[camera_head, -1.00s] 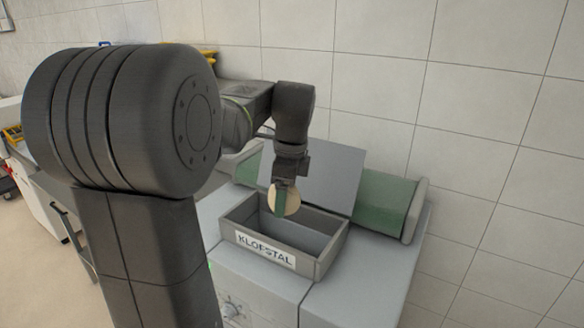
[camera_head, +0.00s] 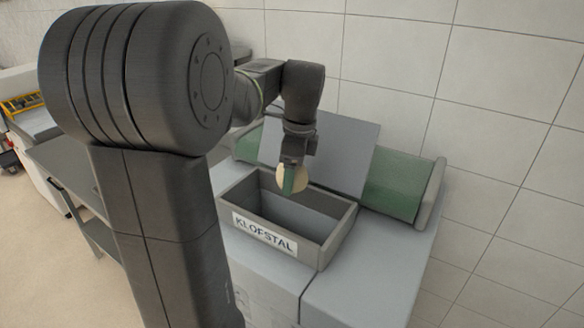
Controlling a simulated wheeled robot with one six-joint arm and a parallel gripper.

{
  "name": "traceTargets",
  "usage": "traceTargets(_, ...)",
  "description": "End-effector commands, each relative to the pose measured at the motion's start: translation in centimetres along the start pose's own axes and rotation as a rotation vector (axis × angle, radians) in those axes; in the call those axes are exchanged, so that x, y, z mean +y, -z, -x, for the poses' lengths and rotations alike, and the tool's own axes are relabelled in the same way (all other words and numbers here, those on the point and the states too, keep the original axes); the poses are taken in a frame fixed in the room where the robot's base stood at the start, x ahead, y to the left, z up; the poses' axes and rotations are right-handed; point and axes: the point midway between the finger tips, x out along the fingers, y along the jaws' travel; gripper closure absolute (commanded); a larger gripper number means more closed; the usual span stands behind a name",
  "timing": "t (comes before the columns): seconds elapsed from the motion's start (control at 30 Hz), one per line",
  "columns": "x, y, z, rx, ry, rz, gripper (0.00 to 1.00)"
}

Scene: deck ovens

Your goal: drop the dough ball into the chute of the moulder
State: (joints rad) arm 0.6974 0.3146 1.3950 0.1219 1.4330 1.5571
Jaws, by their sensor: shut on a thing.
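The dough ball (camera_head: 301,180) is pale and round, partly covered by a green finger of my gripper (camera_head: 291,180). My gripper points down and is shut on the dough ball. It holds the ball over the rear part of the open grey chute (camera_head: 338,244), a box-like opening on top of the moulder (camera_head: 365,285). A label reading KLOFSTAL is on the front wall of the chute. The chute's inside is visible and looks empty. How high the ball is above the rim is hard to tell.
A grey slanted plate (camera_head: 335,152) stands behind the chute. A green belt (camera_head: 393,190) with a grey end frame runs behind it. The tiled wall (camera_head: 500,120) is close behind. A yellow-edged crate (camera_head: 22,103) is at far left.

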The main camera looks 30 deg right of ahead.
Motion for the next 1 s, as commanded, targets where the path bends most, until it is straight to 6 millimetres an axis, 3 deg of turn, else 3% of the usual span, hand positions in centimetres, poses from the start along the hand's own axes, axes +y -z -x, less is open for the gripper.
traceTargets(0.1, 0.0, 0.1, -1.1, 0.000, 0.001, 0.000, 0.52)
traceTargets(0.4, 0.0, 0.1, -1.1, 0.000, 0.001, 0.000, 0.52)
traceTargets(0.43, 0.0, 0.1, -1.1, 0.000, 0.001, 0.000, 0.22)
traceTargets(0.53, 0.0, 0.1, -1.1, 0.000, 0.001, 0.000, 0.02)
traceTargets(0.57, 0.0, 0.1, -1.1, 0.000, 0.001, 0.000, 0.01)
traceTargets(0.87, 0.0, 0.1, -1.0, 0.000, 0.001, 0.000, 0.01)
traceTargets(1.0, -0.1, 0.1, 0.4, 0.000, 0.004, 0.000, 0.01)
